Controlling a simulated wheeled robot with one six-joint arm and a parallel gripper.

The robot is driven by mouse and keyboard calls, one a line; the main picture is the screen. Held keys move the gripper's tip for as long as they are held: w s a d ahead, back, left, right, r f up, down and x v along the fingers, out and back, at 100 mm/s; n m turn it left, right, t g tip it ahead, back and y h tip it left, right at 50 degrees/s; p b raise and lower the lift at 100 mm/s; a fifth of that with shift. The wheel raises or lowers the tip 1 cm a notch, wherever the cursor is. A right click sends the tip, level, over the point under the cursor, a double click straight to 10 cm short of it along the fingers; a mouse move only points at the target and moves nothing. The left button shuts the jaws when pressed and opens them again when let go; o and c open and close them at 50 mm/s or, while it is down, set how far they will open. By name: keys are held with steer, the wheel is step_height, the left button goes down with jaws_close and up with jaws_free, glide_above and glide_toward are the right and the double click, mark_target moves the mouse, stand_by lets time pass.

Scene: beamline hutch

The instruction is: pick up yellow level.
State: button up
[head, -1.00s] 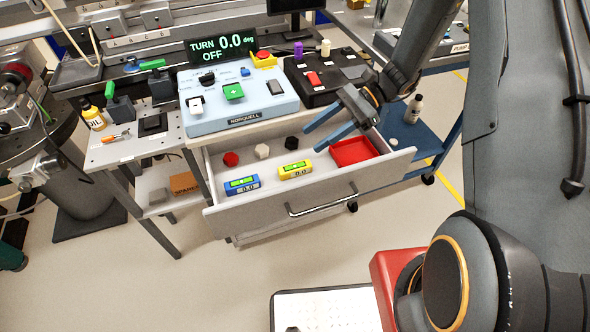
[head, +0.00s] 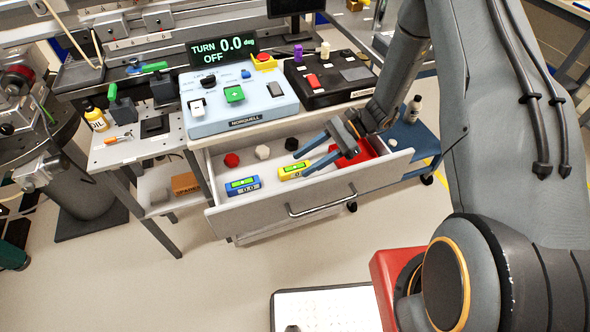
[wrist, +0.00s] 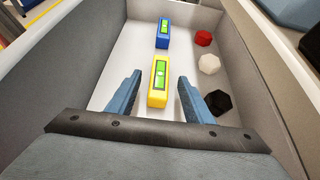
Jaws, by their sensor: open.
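The yellow level (head: 293,170) lies in the open drawer, with a green display on top. In the wrist view the yellow level (wrist: 158,84) lies ahead, between the lines of my two fingers, its near end close to the fingertips. My gripper (head: 313,161) is open and empty, at the right of the level and seemingly a little above the drawer floor. In the wrist view my gripper (wrist: 160,90) has one finger on each side. I cannot tell whether a finger touches the level. A blue level (head: 243,186) lies to its left, beyond it in the wrist view (wrist: 163,33).
A red knob (head: 232,160), a white knob (head: 262,152) and a black knob (head: 291,144) lie along the drawer's back. A red tray (head: 362,152) sits at its right end. The drawer walls (head: 270,217) surround my gripper. A control box (head: 236,104) stands above.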

mark_target(296, 167)
steer(key=p+x, duration=0.1)
steer(key=x, duration=0.3)
steer(key=shift+a+f, duration=0.1)
steer(key=shift+a, duration=0.15)
steer(key=shift+c, duration=0.5)
jaws_close()
